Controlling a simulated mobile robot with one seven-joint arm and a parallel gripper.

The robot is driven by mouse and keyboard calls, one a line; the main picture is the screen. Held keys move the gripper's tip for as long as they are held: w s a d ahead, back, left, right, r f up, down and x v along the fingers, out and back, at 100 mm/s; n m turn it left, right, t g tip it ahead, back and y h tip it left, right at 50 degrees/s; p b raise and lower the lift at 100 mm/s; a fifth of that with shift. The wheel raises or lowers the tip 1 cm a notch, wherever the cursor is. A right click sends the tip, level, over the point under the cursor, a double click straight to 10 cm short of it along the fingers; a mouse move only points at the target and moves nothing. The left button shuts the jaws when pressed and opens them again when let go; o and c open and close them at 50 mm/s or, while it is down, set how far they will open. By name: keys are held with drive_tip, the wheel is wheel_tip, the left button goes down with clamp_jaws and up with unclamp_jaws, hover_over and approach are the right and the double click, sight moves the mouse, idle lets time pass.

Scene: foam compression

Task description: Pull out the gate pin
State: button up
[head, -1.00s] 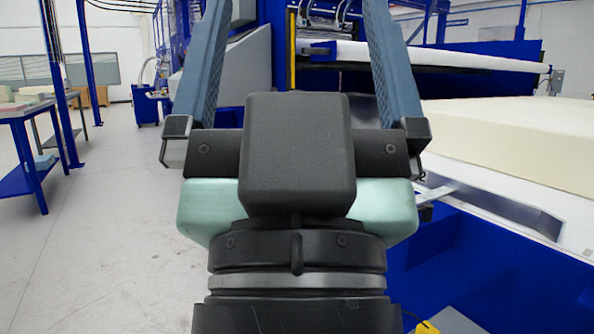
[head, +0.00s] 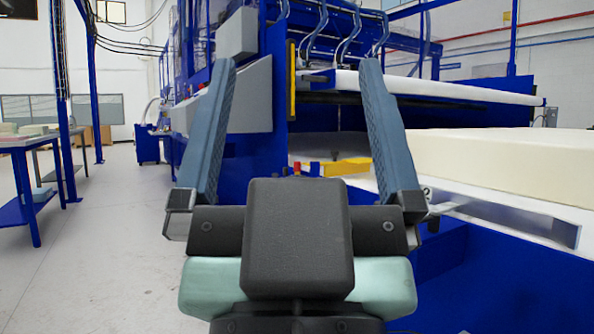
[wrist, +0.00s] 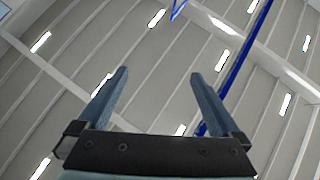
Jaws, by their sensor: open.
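My gripper (head: 296,65) is open and empty, its two long blue-grey fingers pointing up and away in the head view. In the wrist view my gripper (wrist: 158,74) is also wide apart with only the ceiling beyond it. I cannot make out a gate pin for certain. Between and beyond the fingers, small red (head: 297,168) and blue parts stand beside a yellow block (head: 345,167) on the blue machine. My gripper's body hides what lies below them, and neither finger is seen touching them.
The blue machine frame (head: 262,150) stands ahead, with a large cream foam block (head: 500,160) on a white bed at right. A blue workbench (head: 30,170) stands at far left. The grey floor (head: 110,240) at left is clear.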

drive_tip(key=shift+r, duration=0.15)
drive_tip(key=c, duration=0.4)
wheel_tip(320, 180, up, 52)
drive_tip(key=p, duration=5.2)
drive_tip(key=shift+f, duration=0.2)
drive_tip(key=shift+c, duration=0.6)
drive_tip(key=shift+f, duration=0.15)
drive_tip(key=shift+c, duration=1.4)
drive_tip(key=shift+w, duration=0.1)
